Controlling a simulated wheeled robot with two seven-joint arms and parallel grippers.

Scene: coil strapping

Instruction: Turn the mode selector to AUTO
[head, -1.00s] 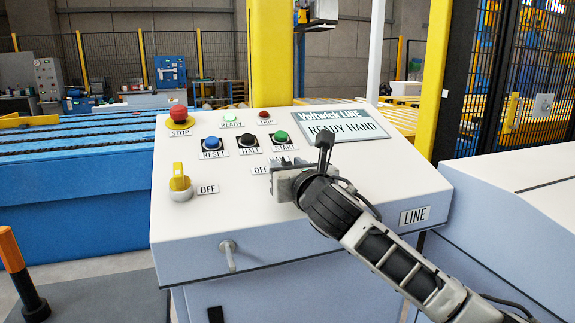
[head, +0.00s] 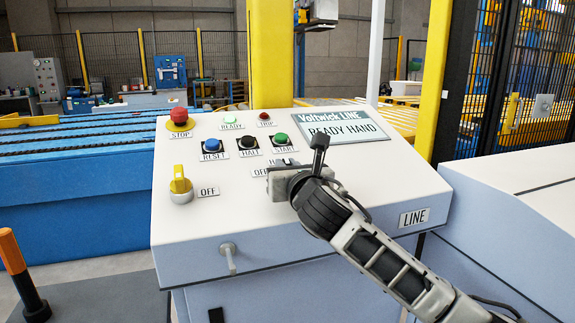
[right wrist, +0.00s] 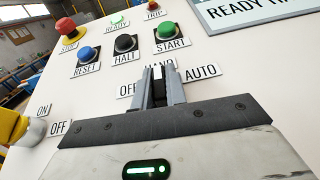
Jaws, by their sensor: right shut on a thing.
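The mode selector (right wrist: 157,74) is a small dark knob between the two fingers of my right gripper (right wrist: 157,88) in the right wrist view. Those fingers are shut on it and hide most of it. The labels OFF (right wrist: 126,90), HAND (right wrist: 159,66) and AUTO (right wrist: 201,71) stand around it, with HAND straight beyond the fingertips and partly covered. In the head view my right gripper (head: 276,174) covers the selector and part of its labels. The display (head: 345,129) reads READY HAND. My left gripper is not in view.
On the sloped panel (head: 225,225) are a red STOP button (head: 179,116), blue RESET (head: 211,145), black HALT (head: 247,142) and green START (head: 281,138) buttons. A yellow-handled switch (head: 180,183) beside an OFF label is at the left.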

